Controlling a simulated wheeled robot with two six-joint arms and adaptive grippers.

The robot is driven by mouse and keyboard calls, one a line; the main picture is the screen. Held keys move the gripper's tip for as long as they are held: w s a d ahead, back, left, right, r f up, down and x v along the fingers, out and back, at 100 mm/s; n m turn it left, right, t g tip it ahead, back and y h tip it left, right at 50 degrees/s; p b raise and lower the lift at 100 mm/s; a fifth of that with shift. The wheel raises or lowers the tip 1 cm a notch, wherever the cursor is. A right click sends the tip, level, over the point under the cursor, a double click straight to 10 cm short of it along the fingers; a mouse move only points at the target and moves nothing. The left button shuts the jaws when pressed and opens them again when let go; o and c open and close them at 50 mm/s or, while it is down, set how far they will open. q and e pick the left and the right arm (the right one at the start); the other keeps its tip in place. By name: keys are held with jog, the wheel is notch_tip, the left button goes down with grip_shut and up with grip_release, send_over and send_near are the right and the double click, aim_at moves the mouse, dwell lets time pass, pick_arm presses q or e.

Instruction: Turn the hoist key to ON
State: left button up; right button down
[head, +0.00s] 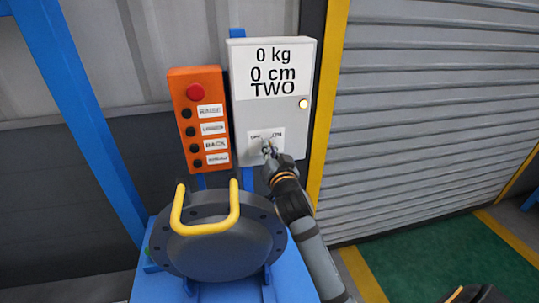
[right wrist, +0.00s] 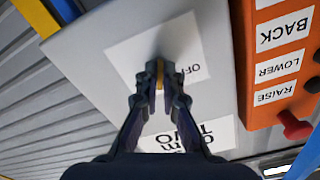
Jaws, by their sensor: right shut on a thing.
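The hoist key (right wrist: 160,72) is a small yellowish piece on a white label plate (head: 264,134) low on the grey control box (head: 235,100). My right gripper (head: 267,149) reaches up from below right and is shut on the key; in the right wrist view its fingertips (right wrist: 160,84) pinch it from both sides. In the head view, OFF reads left of the key and ON right of it, both small. The key's exact angle is hard to tell behind the fingers. My left gripper is not in view.
The box display reads 0 kg, 0 cm, TWO. A pale yellow lamp (head: 303,104) is at its right edge. An orange pendant (head: 201,150) with a red button is close on the left. A grey flanged shell (head: 218,252) with a yellow handle (head: 206,228) stands below.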

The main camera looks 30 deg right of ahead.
jog(key=shift+m+b, duration=0.8)
jog(key=shift+m, duration=1.1)
jog(key=c, duration=1.5)
grip_release()
notch_tip(320, 180, up, 10)
